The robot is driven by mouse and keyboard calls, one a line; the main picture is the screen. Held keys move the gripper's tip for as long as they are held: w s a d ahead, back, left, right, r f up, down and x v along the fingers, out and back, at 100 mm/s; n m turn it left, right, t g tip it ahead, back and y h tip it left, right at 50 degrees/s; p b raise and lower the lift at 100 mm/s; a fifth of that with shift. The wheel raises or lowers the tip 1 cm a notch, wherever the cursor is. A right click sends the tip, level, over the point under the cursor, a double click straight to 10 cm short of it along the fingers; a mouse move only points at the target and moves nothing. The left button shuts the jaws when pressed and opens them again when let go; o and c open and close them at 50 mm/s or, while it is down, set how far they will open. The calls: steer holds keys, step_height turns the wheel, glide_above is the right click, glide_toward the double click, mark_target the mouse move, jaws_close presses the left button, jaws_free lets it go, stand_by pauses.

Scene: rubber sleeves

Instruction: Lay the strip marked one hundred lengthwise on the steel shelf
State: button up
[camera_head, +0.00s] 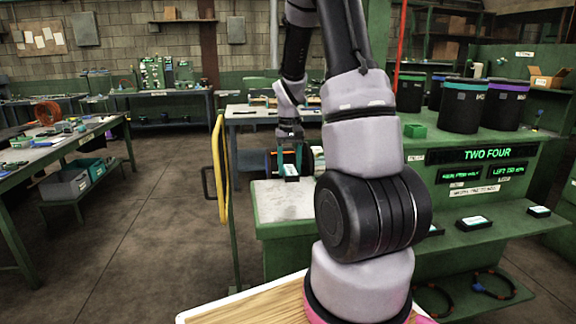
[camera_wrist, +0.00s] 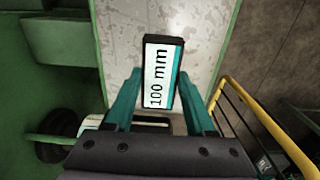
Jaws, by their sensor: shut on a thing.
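The strip marked 100 mm (camera_wrist: 158,78) is a dark block with a white and teal label, and it also shows small in the head view (camera_head: 291,178). My gripper (camera_wrist: 161,88) has its teal fingers on both sides of the strip and is shut on it; in the head view, my gripper (camera_head: 291,160) points down at the shelf's far end. The scuffed pale steel shelf (camera_wrist: 205,35) lies beneath, also seen in the head view (camera_head: 280,207). The strip's long side runs roughly along the shelf. I cannot tell whether it touches the surface.
A yellow rail (camera_head: 219,170) stands left of the shelf. The green bench at right carries dark bins (camera_head: 461,106), a TWO FOUR display (camera_head: 487,154) and small labelled blocks (camera_head: 475,222) on a lower ledge. The shelf's visible near part is clear. My arm hides part of the bench.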

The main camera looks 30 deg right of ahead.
steer(key=shift+f, duration=3)
steer(key=shift+f, duration=0.55)
steer(key=o, duration=1.4)
step_height(320, 180, up, 11)
step_height(320, 180, up, 15)
steer(key=t, duration=0.4)
glide_above(290, 196)
steer(key=s+a, duration=0.8)
steer(key=s+a+r+t, duration=0.1)
steer(key=s+r, duration=0.1)
steer(key=s, duration=0.2)
steer(key=s+a+r+t+y, duration=0.1)
steer(key=s+a+r, duration=0.1)
steer(key=s, duration=0.1)
steer(key=s+a+r+m+t+y, duration=0.1)
steer(key=s+a+r, duration=0.1)
steer(key=s, duration=0.2)
steer(key=shift+s+a+r, duration=0.2)
steer(key=shift+s+a, duration=0.05)
steer(key=shift+s, duration=0.05)
